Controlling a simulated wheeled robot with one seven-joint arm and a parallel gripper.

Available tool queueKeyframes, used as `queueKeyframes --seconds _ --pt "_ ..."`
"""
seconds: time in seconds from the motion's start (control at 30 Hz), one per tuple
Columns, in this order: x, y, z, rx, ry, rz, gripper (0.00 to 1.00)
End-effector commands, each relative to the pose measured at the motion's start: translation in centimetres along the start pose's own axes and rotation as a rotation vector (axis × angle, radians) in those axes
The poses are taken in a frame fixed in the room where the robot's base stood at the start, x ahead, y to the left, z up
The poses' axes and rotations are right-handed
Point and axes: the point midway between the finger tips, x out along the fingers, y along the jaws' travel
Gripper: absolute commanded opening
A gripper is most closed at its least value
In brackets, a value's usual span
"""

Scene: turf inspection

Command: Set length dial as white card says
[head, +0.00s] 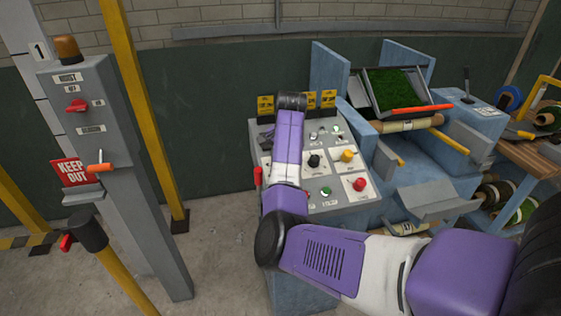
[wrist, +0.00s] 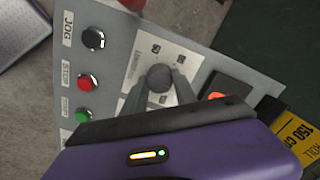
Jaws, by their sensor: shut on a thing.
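The length dial (wrist: 158,77) is a dark round knob on a pale plate of the control panel, with small printed marks around it. In the wrist view my gripper (wrist: 159,90) has a grey finger on each side of the knob and is shut on it. The dial's pointer and setting are too unclear to read. In the head view my purple arm covers the dial, and the fingertips cannot be made out. I cannot make out a white card with readable text in either view.
Beside the dial are black JOG (wrist: 93,38), red STOP (wrist: 89,82) and green (wrist: 83,115) buttons. A yellow card (wrist: 298,135) reads 150 cm. More yellow cards (head: 328,98) stand along the panel's back edge. A turf tray (head: 395,90) lies to the right.

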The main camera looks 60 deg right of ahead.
Motion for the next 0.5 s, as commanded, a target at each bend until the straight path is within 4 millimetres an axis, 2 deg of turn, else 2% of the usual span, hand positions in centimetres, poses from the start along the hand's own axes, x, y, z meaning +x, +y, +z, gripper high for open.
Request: queueKeyframes --seconds 0.2,0.23,0.3,0.33,0.5 --pt "0.00 -0.06 0.15 -0.002 -0.003 0.000 0.00" --pt "0.00 -0.06 0.15 -0.001 -0.003 0.000 0.38" --pt "0.00 -0.06 0.14 -0.001 -0.002 0.000 0.51" --pt "0.00 -0.05 0.13 -0.001 -0.002 0.000 0.55" --pt "0.00 -0.02 0.07 0.000 -0.001 0.000 0.55"
